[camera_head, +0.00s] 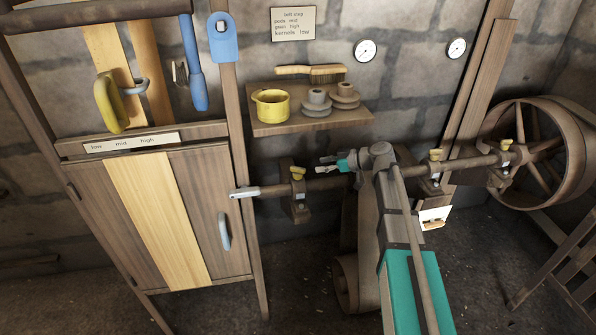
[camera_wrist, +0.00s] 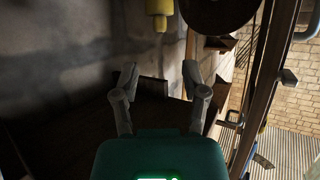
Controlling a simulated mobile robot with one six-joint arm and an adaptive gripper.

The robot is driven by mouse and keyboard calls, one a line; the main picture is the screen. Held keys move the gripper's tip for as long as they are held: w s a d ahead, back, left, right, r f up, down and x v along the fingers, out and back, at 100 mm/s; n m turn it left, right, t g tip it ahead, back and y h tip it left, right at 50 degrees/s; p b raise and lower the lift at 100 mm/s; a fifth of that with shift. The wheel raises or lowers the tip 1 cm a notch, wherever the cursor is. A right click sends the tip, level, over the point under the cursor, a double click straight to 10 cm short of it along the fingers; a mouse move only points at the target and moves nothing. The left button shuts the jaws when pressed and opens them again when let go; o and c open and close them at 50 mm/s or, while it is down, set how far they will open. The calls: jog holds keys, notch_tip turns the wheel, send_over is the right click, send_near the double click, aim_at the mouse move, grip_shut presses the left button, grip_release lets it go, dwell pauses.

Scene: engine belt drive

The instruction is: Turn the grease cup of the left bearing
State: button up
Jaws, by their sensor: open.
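The left bearing (camera_head: 300,204) is a dark block on the horizontal shaft, with its yellow grease cup (camera_head: 298,172) on top. My gripper (camera_head: 324,164) is just right of this cup in the head view, its fingers pointing left. In the wrist view my gripper (camera_wrist: 160,78) is open, with nothing between its spread fingers. A yellow part (camera_wrist: 158,14) shows at the top edge there, beyond the fingertips and partly cut off; I cannot tell for sure whether it is the cup.
Two more bearings with yellow cups (camera_head: 436,155) (camera_head: 506,144) sit along the shaft toward the big wheel (camera_head: 540,150).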

aim_at(298, 168)
jog(key=b+x, duration=0.3)
jog(key=x, duration=0.6)
jog(key=shift+a, duration=0.2)
grip_shut()
